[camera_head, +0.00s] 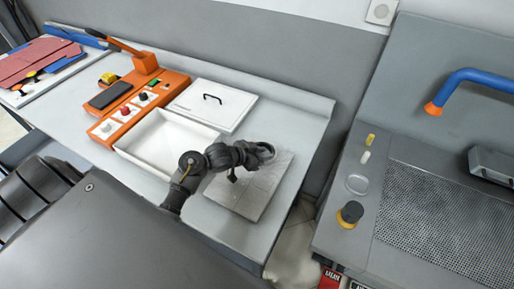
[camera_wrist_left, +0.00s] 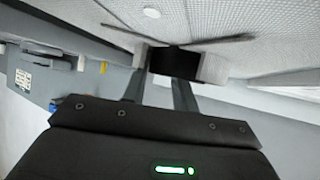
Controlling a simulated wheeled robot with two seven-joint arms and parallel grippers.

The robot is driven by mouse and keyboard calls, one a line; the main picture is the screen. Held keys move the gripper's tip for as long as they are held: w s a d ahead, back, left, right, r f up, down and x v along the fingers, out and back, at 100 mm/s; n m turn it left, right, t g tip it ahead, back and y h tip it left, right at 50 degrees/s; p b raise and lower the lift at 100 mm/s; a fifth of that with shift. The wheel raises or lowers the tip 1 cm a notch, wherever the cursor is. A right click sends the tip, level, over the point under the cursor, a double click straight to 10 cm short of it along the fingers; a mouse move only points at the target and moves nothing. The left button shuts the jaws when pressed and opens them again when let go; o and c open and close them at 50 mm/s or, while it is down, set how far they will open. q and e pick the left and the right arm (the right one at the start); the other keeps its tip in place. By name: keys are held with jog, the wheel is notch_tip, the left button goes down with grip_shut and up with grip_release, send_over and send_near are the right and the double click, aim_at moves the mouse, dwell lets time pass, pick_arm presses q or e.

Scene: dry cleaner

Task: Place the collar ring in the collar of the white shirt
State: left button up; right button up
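The white shirt (camera_head: 272,187) lies as a pale, flat folded square near the table's right end. Its woven cloth (camera_wrist_left: 240,18) fills the top of the left wrist view. My left gripper (camera_head: 252,153) is over the shirt's far part. Its fingers (camera_wrist_left: 175,64) are shut on a dark band, the collar ring (camera_wrist_left: 228,40), which sticks out on both sides of them. In the head view the ring (camera_head: 267,148) shows as a small dark loop at the fingertips. I cannot tell whether it touches the shirt; the collar is not clearly visible. My right gripper is not in view.
A white open tray (camera_head: 141,158) and a white lid with a black handle (camera_head: 228,90) lie beside the shirt. An orange unit with knobs (camera_head: 120,122) stands further left. A gap separates the table from a grey machine (camera_head: 352,235) with a perforated plate at right.

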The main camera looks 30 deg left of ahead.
pick_arm(q)
jog(key=v, duration=1.2)
jog(key=shift+d+f, duration=0.1)
